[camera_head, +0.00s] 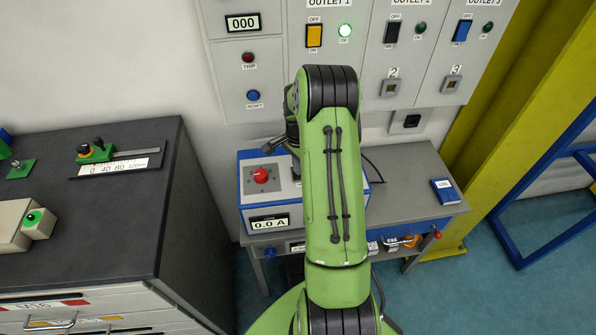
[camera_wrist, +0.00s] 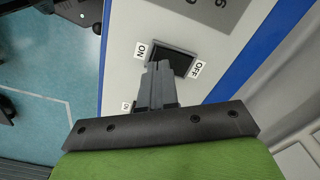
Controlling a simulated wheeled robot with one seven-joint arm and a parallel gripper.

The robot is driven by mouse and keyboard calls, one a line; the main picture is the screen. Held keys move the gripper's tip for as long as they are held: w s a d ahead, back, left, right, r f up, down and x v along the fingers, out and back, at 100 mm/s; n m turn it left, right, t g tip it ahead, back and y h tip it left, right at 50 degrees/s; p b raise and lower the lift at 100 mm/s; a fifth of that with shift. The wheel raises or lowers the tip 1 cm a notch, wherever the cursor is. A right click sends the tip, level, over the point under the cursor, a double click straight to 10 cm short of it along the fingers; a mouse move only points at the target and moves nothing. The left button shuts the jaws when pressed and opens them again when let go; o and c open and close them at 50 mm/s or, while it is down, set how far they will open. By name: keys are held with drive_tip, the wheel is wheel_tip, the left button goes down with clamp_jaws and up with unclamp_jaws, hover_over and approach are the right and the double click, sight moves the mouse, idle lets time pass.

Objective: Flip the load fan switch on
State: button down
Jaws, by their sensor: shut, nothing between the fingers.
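A black rocker switch (camera_wrist: 174,57) with ON and OFF labels is set in a light panel in the wrist view. My gripper (camera_wrist: 158,66) is shut and empty, its tips at the ON-side end of the rocker. They overlap that end in the picture; I cannot tell whether they touch it. The fingers hide part of the rocker, and its tilt is unclear. In the head view a white and blue load box (camera_head: 240,194) stands on a small grey bench, with a red knob (camera_head: 261,175) and a display (camera_head: 269,222) reading 0.0 A. My arm covers its right part.
A dark-topped cabinet (camera_head: 110,215) stands at left. A blue LOG book (camera_head: 446,191) lies on the bench (camera_head: 415,165) at right. A yellow post (camera_head: 500,130) rises beyond it.

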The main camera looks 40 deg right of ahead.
drive_tip(key=shift+f+b, duration=0.8)
drive_tip(key=shift+f, duration=0.2)
idle(0.6)
drive_tip(key=shift+r+p, duration=2.4)
drive_tip(key=shift+r, duration=1.25)
drive_tip(key=shift+f, duration=0.1)
